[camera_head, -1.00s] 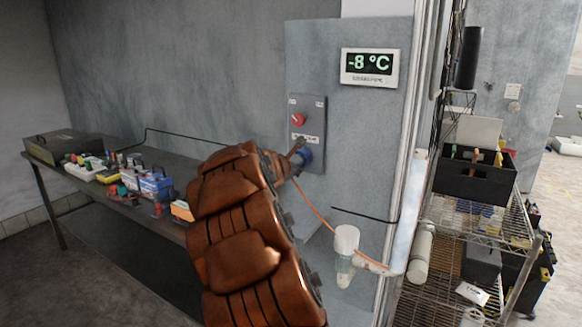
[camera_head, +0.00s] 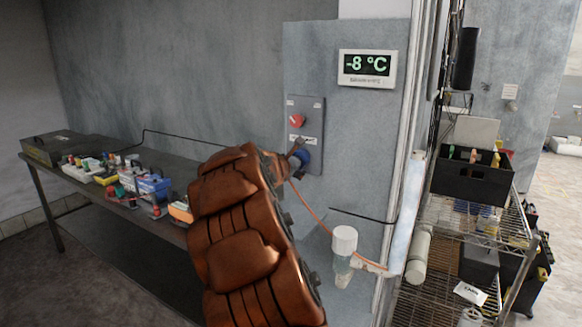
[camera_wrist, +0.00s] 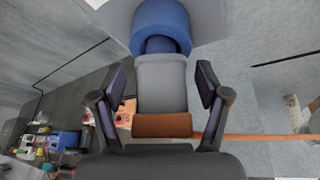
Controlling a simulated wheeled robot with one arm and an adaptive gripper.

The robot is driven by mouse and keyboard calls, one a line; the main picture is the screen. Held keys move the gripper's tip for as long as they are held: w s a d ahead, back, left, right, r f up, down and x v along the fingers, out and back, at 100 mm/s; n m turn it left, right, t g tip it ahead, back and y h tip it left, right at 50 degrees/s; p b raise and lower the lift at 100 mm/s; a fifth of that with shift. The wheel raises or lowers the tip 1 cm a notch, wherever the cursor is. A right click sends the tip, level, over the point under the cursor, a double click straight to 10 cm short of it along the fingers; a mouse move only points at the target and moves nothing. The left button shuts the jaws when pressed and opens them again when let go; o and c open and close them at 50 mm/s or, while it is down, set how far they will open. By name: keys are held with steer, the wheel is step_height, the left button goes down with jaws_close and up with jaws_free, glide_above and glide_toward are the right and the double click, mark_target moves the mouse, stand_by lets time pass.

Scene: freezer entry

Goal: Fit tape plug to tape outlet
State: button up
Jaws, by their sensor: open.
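The blue tape outlet (camera_head: 303,158) sits on a grey wall panel below a red knob. In the wrist view, the blue round outlet (camera_wrist: 162,28) is at the top centre. The grey tape plug (camera_wrist: 162,85), with a brown-orange collar, points into it and meets it at a narrower blue neck. An orange cable (camera_wrist: 262,137) runs right from the collar side. My gripper (camera_wrist: 162,78) is open, with one finger on each side of the plug and gaps visible between. In the head view my arm hides the plug and most of my gripper.
A dark bench (camera_head: 75,173) with tools and boxes stands at the left. The orange cable (camera_head: 315,215) hangs toward a white-capped fitting (camera_head: 344,240). A black cable (camera_head: 362,215) sticks out nearby. A wire shelf (camera_head: 470,232) stands at the right.

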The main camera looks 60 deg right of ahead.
steer(key=v, duration=1.2)
steer(key=shift+w, duration=0.1)
